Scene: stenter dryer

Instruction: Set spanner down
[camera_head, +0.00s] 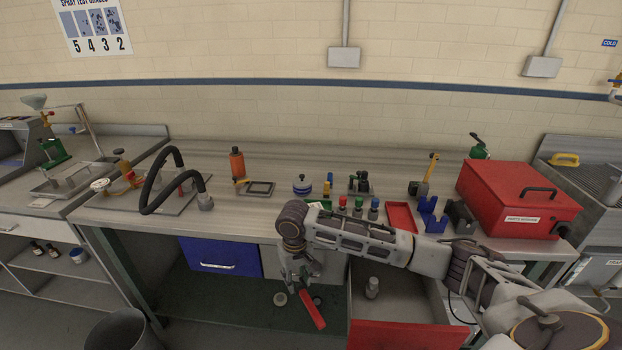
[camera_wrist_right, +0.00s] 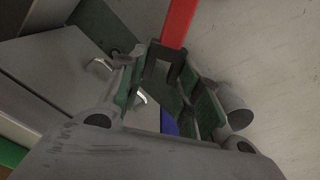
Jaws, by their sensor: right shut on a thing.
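The spanner has a red handle (camera_head: 313,310) that hangs down at a slant in front of the bench, above the floor. My right gripper (camera_head: 300,280) is shut on it near its upper end. In the right wrist view the spanner's red handle (camera_wrist_right: 178,22) runs up out of frame, and its dark forked end (camera_wrist_right: 165,58) lies between the fingers of my right gripper (camera_wrist_right: 160,92). The gripper is below the level of the bench top (camera_head: 255,212), left of an open drawer. My left gripper is not in view.
The open drawer with a red front (camera_head: 405,336) holds a small grey cylinder (camera_head: 372,288). A closed blue drawer (camera_head: 221,256) is to the left. On the bench are a red tray (camera_head: 401,217), a red case (camera_head: 518,200) and several small tools. A bin (camera_head: 122,330) stands front left.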

